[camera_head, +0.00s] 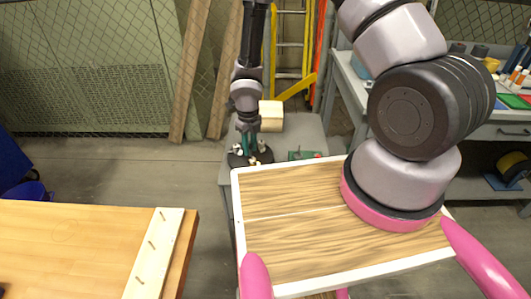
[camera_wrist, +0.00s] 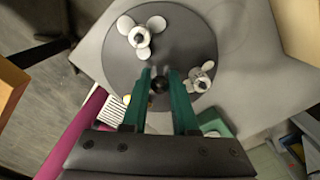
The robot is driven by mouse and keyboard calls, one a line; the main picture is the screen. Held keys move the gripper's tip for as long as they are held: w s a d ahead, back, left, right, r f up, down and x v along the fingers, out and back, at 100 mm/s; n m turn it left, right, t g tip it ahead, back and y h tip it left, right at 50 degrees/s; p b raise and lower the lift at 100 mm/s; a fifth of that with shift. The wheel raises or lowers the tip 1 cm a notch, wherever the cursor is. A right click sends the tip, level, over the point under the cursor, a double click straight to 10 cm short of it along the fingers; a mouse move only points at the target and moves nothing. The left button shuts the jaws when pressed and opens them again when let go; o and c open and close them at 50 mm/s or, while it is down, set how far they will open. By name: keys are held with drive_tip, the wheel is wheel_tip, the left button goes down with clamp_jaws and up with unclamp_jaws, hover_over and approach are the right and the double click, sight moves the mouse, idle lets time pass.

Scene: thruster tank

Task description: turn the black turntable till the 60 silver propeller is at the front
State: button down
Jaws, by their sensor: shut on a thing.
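The black turntable (camera_head: 236,160) is a flat round disc on a grey stand; it fills the upper middle of the wrist view (camera_wrist: 185,50). A larger pale three-bladed propeller (camera_wrist: 142,37) lies at its upper left there, and a smaller pale propeller (camera_wrist: 200,80) at its right rim. No numbers are readable on them, so I cannot tell which is the 60 one. My gripper (camera_wrist: 160,82), with teal fingers, points down at the disc and is shut on a small dark knob (camera_wrist: 159,86) off the disc's centre. It also shows in the head view (camera_head: 250,150).
The grey stand (camera_head: 285,140) has a green item with a red spot (camera_head: 304,155) right of the turntable. A pale block (camera_head: 271,115) shows beside my gripper. A wooden table (camera_head: 70,240) is at left, a cluttered workbench (camera_head: 350,90) at right.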

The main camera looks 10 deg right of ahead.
drive_tip(key=shift+n, duration=0.7)
drive_tip(key=n, duration=0.3)
drive_tip(key=n, duration=0.3)
drive_tip(key=shift+n, duration=0.4)
drive_tip(key=c, duration=0.8)
unclamp_jaws()
drive_tip(key=shift+o, duration=0.2)
